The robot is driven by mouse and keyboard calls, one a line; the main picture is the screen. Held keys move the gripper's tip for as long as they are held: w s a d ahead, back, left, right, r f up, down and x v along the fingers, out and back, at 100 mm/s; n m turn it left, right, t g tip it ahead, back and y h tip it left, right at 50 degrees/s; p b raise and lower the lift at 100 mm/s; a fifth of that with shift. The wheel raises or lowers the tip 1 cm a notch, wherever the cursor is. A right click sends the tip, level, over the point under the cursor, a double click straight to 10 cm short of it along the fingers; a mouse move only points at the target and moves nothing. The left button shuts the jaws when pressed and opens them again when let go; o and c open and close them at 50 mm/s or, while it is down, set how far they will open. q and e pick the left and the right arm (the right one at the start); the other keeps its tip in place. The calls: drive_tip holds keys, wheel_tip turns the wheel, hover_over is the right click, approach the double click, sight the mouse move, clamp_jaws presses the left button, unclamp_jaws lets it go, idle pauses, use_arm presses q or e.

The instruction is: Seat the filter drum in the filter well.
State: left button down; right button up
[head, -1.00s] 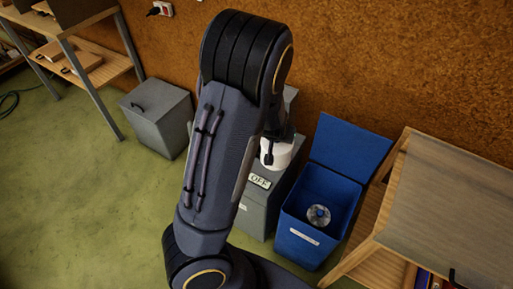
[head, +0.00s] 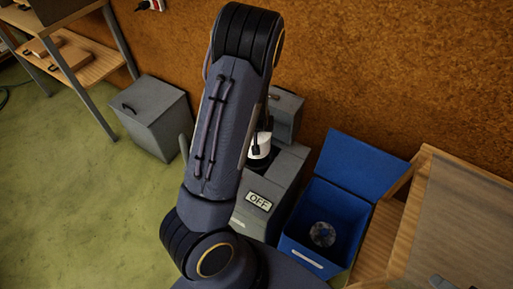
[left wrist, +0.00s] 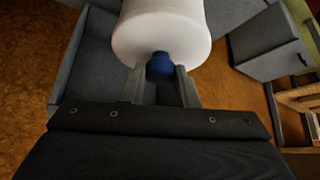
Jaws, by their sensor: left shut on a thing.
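My left gripper (head: 262,138) is shut on the blue knob of the white filter drum (head: 259,152). In the left wrist view my left gripper (left wrist: 160,78) has a finger on each side of the blue knob (left wrist: 160,66), with the white drum (left wrist: 160,30) beyond it. In the head view the drum shows against the grey machine (head: 283,177), which carries an "OFF" label (head: 259,201). My arm hides part of the machine. I cannot make out the filter well or whether the drum touches the machine.
A wooden unit (head: 405,225) is further right. A grey lidded box (head: 155,115) stands on the green floor at left, near a shelf (head: 85,68).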

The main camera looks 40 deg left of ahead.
use_arm(q)
drive_tip(key=shift+f+b, duration=3.35)
drive_tip(key=shift+f, duration=1.25)
drive_tip(key=c, duration=1.1)
unclamp_jaws()
